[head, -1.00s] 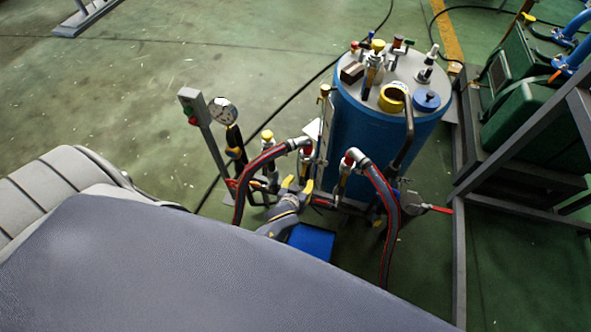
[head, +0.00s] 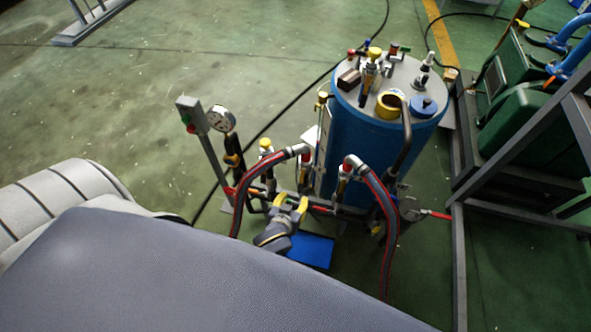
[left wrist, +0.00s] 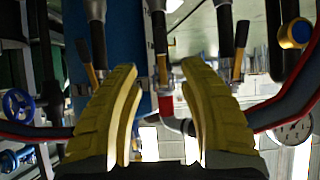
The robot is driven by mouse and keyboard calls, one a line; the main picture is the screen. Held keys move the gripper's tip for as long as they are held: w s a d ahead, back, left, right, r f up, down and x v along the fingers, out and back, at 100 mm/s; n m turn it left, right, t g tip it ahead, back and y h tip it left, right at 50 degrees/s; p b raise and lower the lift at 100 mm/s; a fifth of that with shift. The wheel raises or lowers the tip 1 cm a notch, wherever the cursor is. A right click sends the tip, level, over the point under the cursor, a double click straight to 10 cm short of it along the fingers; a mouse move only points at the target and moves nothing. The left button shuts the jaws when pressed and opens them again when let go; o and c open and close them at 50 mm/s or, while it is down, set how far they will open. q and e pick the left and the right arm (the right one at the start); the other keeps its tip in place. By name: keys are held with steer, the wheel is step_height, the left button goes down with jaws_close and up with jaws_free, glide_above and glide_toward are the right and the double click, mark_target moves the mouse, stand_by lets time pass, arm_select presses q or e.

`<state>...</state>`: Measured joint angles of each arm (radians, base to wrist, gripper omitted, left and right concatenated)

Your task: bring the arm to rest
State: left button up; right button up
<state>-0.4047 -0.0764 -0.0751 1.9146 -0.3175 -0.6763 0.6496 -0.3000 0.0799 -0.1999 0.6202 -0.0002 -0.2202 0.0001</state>
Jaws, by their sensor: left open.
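My left gripper (head: 291,203) shows in the head view, in front of the pipework at the foot of the blue tank (head: 352,148). Its yellow fingers are apart with nothing between them. In the left wrist view the two yellow fingers (left wrist: 158,110) stand open, with pipes and valve handles beyond them; I cannot tell whether they touch anything. My grey upper body hides the lower part of the head view. My right gripper is not in view.
Red-striped black hoses arch left (head: 243,190) and right (head: 387,215) of the gripper. A pressure gauge (head: 221,118) and a switch post (head: 193,117) stand to the left. A grey frame (head: 458,260) stands right. Open green floor (head: 130,110) lies at the upper left.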

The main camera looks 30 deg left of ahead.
arm_select(q)
steer(key=s+d+f+m+g+h, duration=0.25)
steer(key=s+f, duration=0.55)
steer(key=f, duration=0.5)
steer(key=s+d+f+m+g+h, duration=0.1)
steer(key=s+d+f+m+g, duration=0.15)
steer(key=s+f, duration=0.75)
steer(key=s+a+f+g, duration=0.2)
steer(key=s+a+f, duration=0.2)
steer(key=s+f, duration=0.4)
steer(key=s+a+f+m+g+y, duration=0.1)
steer(key=s+a+f, duration=0.3)
steer(key=s+f, duration=0.4)
steer(key=s+g, duration=0.1)
steer(key=s, duration=0.3)
steer(key=shift+a+f+g, duration=0.2)
steer(key=shift+f+g, duration=0.1)
steer(key=shift+f, duration=0.1)
